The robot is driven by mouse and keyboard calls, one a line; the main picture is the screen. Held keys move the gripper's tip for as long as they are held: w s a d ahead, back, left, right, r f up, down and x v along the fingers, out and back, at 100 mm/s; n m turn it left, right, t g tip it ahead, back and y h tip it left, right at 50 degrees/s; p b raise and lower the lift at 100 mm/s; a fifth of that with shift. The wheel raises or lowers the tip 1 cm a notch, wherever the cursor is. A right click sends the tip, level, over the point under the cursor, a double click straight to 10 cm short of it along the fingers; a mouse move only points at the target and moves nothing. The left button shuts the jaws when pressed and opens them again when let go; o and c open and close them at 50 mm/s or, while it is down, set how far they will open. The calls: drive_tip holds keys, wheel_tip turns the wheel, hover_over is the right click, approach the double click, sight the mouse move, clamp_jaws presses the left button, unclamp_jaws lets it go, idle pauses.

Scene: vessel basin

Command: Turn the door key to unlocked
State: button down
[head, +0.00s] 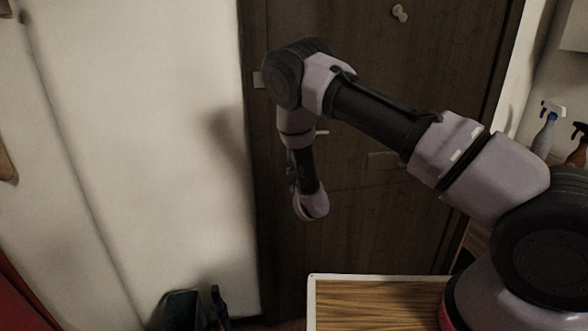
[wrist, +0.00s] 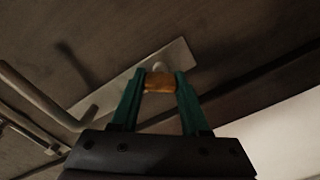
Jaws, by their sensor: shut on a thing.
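The dark brown door (head: 420,215) stands in front of me in the head view. In the wrist view my gripper (wrist: 160,82) has its two green fingers shut on an orange-brown key (wrist: 159,84) at the door's pale lock plate (wrist: 118,88). A round pale part shows just behind the key, on the plate. A metal door handle (wrist: 38,97) runs at the left of the plate. In the head view my arm hides the lock and key, and a bit of the handle (head: 321,132) shows beside my wrist. How far the key is turned cannot be told.
A knob (head: 400,13) sits high on the door. Spray bottles (head: 545,130) stand at the right. A wood-topped surface (head: 375,303) lies below my arm. A dark bin (head: 183,309) and a bottle (head: 217,306) stand by the white wall (head: 140,150) at the lower left.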

drive_tip(key=n, duration=0.4)
drive_tip(key=shift+s+a+f, duration=0.1)
drive_tip(key=shift+n, duration=1.6)
drive_tip(key=shift+c, duration=2)
unclamp_jaws()
drive_tip(key=v, duration=1)
drive_tip(key=shift+s, duration=0.35)
drive_tip(key=shift+d, duration=0.2)
